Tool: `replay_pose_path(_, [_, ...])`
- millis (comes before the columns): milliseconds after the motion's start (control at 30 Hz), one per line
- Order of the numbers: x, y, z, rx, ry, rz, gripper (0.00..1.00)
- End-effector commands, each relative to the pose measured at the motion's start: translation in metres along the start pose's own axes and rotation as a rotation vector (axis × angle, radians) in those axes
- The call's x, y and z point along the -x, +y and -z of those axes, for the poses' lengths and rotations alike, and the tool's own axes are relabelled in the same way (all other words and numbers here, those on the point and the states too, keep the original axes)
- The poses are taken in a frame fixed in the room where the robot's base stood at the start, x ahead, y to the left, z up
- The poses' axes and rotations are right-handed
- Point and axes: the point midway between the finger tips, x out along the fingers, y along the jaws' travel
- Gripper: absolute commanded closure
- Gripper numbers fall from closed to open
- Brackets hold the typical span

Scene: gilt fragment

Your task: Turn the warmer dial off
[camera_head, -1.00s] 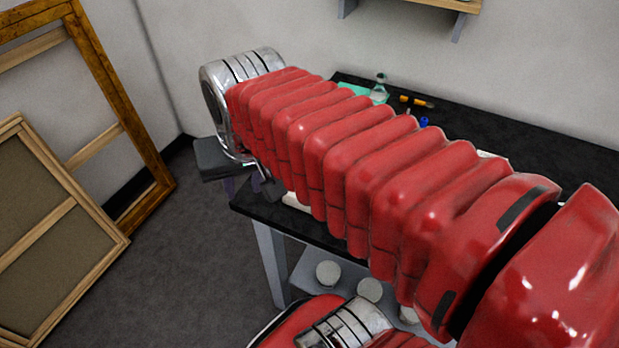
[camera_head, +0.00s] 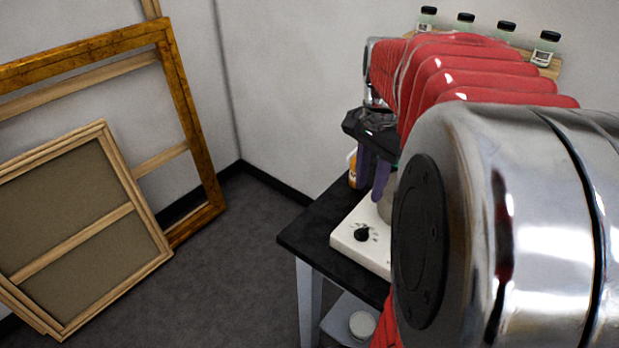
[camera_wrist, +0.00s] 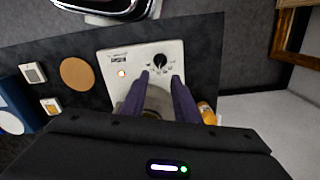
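The warmer (camera_head: 348,243) is a white box on the black table, with a black dial (camera_head: 362,234) on its front. In the wrist view the warmer (camera_wrist: 108,60) shows its dial (camera_wrist: 160,60) and a lit orange lamp (camera_wrist: 121,73). The dial's exact setting is too small to read. My gripper (camera_head: 370,190) has purple fingers pointing down above the warmer. In the wrist view my gripper (camera_wrist: 160,78) is open, its fingertips apart on either side below the dial. A grey pot (camera_wrist: 158,100) on the warmer shows between the fingers; my arm partly hides it in the head view.
An orange-capped bottle (camera_wrist: 207,112) stands beside the warmer. A round cork-coloured disc (camera_wrist: 77,73) lies on the table on the other side. Wooden frames (camera_head: 185,130) lean at the left wall. Several jars (camera_head: 465,22) stand on a wall shelf. The floor (camera_head: 235,270) left of the table is clear.

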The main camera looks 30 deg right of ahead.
Motion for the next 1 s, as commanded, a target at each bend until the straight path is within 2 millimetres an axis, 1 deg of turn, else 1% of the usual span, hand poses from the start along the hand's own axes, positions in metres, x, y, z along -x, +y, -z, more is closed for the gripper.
replay_pose_path(200, [-0.002,0.000,0.000,0.002,0.000,0.000,0.72])
replay_pose_path(367, [-0.012,0.000,-0.001,0.003,-0.001,-0.001,0.72])
replay_pose_path(567, [-0.038,0.001,-0.001,0.003,-0.002,-0.002,0.72])
replay_pose_path(1000, [-0.106,0.000,-0.001,0.004,-0.002,-0.002,0.72])
